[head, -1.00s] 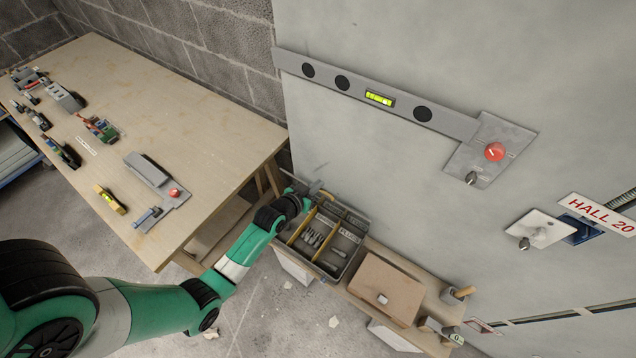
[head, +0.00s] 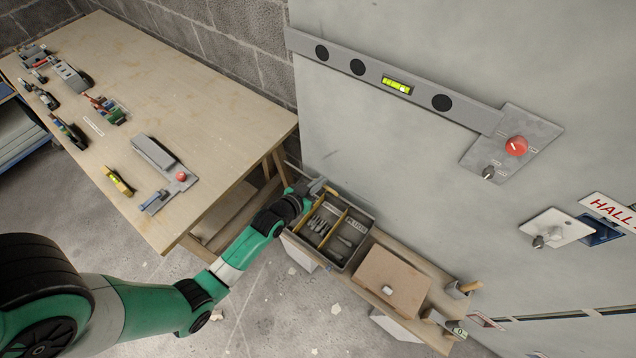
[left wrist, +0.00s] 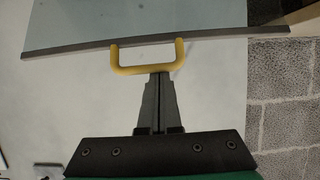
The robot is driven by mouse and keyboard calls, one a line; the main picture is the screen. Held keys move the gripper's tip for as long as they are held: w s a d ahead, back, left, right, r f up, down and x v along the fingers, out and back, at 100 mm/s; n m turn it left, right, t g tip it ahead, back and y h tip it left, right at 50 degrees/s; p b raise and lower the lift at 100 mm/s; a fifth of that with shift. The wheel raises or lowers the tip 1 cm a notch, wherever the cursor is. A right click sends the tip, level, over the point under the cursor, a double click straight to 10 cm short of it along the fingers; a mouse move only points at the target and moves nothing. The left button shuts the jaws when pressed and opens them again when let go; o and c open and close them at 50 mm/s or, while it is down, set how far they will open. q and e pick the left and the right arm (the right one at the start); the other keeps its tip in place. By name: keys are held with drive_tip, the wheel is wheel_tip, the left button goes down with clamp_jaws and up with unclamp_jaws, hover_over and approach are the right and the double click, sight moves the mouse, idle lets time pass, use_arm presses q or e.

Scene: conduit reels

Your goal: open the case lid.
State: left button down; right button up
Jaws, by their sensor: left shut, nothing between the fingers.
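The case (head: 368,243) is a grey box on the low bench, with light dividers and several tools visible inside. A clear panel with a dark edge (left wrist: 220,34) and a yellow handle (left wrist: 180,55) fills the upper left wrist view; it appears to be the case lid. The handle also shows small in the head view (head: 331,191), at the case's far left corner. My left gripper (head: 317,187) is at that corner. In the left wrist view its shut, empty fingers (left wrist: 160,76) end at the handle's crossbar; I cannot tell whether they touch. The lid's angle is unclear. My right gripper is not in view.
A brown box (head: 385,270) sits right of the case on the low bench (head: 432,325). A wooden table (head: 220,105) with several tools stands left. A wall panel (head: 400,140) carrying a spirit level (head: 450,104) rises behind the case. The floor in front has small debris.

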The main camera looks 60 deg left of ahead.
use_arm(q)
drive_tip(key=shift+w+a+r+p, duration=0.25)
drive_tip(key=shift+w+r+p, duration=0.05)
drive_tip(key=shift+w+r, duration=0.3)
drive_tip(key=shift+w+a+r+p, duration=0.2)
drive_tip(key=shift+w+r+p, duration=0.05)
drive_tip(key=shift+w+r, duration=0.35)
drive_tip(key=shift+p+v, duration=0.45)
drive_tip(key=shift+v, duration=0.7)
drive_tip(key=f+p+v, duration=0.1)
drive_tip(key=v, duration=0.6)
drive_tip(key=shift+s, duration=0.35)
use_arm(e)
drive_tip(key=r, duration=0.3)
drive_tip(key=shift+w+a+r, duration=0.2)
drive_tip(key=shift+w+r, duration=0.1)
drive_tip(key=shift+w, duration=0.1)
use_arm(q)
drive_tip(key=shift+d, duration=0.1)
